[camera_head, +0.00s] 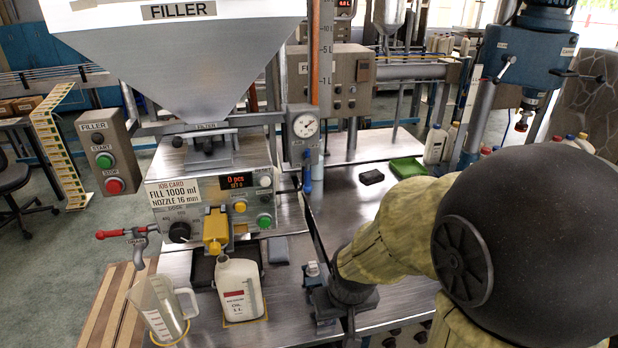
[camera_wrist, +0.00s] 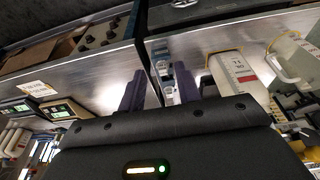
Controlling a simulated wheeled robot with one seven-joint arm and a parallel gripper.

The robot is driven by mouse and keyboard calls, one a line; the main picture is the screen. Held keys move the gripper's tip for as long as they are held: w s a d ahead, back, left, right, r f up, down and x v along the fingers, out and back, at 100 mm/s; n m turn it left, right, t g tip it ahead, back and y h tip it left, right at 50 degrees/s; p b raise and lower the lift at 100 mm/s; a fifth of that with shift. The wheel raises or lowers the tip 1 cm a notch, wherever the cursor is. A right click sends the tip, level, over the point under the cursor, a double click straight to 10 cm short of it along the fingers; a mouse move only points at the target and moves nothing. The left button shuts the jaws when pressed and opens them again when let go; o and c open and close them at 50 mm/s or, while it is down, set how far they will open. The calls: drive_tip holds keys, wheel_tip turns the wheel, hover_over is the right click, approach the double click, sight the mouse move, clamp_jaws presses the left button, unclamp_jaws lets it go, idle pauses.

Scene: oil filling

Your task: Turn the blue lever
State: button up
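A blue lever (camera_head: 307,180) hangs down below the round pressure gauge (camera_head: 306,125), to the right of the filler's control panel. It points almost straight down. My gripper shows in the wrist view (camera_wrist: 169,92), with its two dark fingers standing apart and nothing held between them. In the head view my arm comes in from the right and its dark end is low over the bench, below and to the right of the lever, clearly apart from it. My fingertips are not clear in the head view. I cannot make out the lever in the wrist view.
A white oil bottle (camera_head: 239,290) stands under the yellow nozzle (camera_head: 215,231), left of my gripper. A clear jug (camera_head: 158,308) stands at the lower left under a red-handled tap (camera_head: 124,233). A small metal fixture (camera_head: 314,283) stands beside my arm's end. A green tray (camera_head: 407,167) lies behind.

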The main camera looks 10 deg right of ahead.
drive_tip(key=w+d+r+n+t+p, duration=0.1)
drive_tip(key=w+d+r+t+p, duration=0.15)
drive_tip(key=w, duration=0.35)
drive_tip(key=w+d+r+n+t+p, duration=0.1)
drive_tip(key=w+d+t+p, duration=0.15)
drive_tip(key=w+d, duration=0.2)
drive_tip(key=n+t+y+p, duration=0.5)
drive_tip(key=t+y+p, duration=0.2)
drive_tip(key=y+p, duration=0.25)
approach(310, 179)
drive_tip(key=v, duration=0.7)
drive_tip(key=shift+w+f+y+b, duration=0.25)
drive_tip(key=shift+f+b, duration=0.05)
drive_tip(key=shift+b, duration=0.15)
drive_tip(key=shift+w, duration=0.1)
drive_tip(key=p+x, duration=0.8)
drive_tip(key=x, duration=0.9)
drive_tip(key=shift+w+a+r, duration=0.1)
drive_tip(key=shift+w, duration=0.05)
